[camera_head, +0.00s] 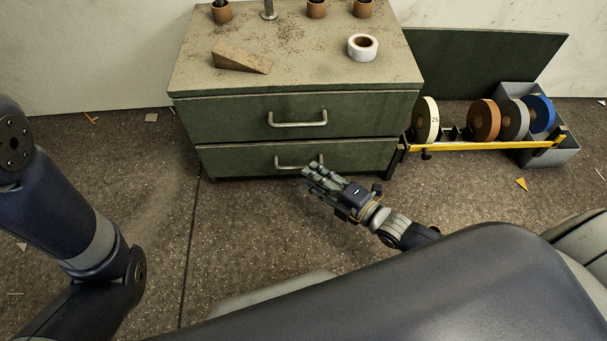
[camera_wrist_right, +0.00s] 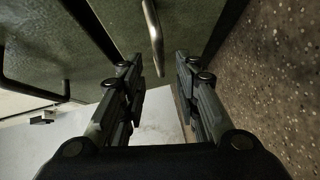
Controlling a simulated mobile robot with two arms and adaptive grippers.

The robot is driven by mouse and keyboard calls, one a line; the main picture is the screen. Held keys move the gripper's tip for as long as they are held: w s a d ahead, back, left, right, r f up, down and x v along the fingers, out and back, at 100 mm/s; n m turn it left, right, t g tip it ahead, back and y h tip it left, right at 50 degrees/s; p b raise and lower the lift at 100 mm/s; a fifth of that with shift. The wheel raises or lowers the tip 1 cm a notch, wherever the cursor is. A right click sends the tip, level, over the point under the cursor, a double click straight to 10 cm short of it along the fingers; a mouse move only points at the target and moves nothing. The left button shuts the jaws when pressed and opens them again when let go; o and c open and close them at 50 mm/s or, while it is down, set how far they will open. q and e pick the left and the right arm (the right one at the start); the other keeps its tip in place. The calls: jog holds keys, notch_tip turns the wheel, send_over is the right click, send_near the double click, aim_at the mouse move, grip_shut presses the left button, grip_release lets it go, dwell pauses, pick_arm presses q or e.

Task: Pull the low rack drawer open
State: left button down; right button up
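The low rack drawer (camera_head: 240,160) is the lower of two green drawers in the rack (camera_head: 190,85), and its front looks flush with the rack. Its metal bar handle (camera_head: 287,164) is partly hidden by my right gripper (camera_head: 313,171). In the right wrist view the gripper (camera_wrist_right: 158,68) is open, and the lower handle (camera_wrist_right: 153,35) shows between and just beyond its fingertips. I cannot tell whether a finger touches it. My left arm comes in at the left of the head view, but its gripper is not seen.
The upper drawer (camera_head: 225,117) is closed, with its own handle (camera_head: 298,119). A wedge (camera_head: 240,58) and a white tape roll (camera_head: 362,46) lie on the rack top. A yellow rail (camera_head: 480,146) with several rolls stands at the right. Floor in front is mostly clear.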

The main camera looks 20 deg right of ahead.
aim_at(301, 169)
jog(key=shift+b+x, duration=0.85)
jog(key=shift+x, duration=1.3)
grip_shut()
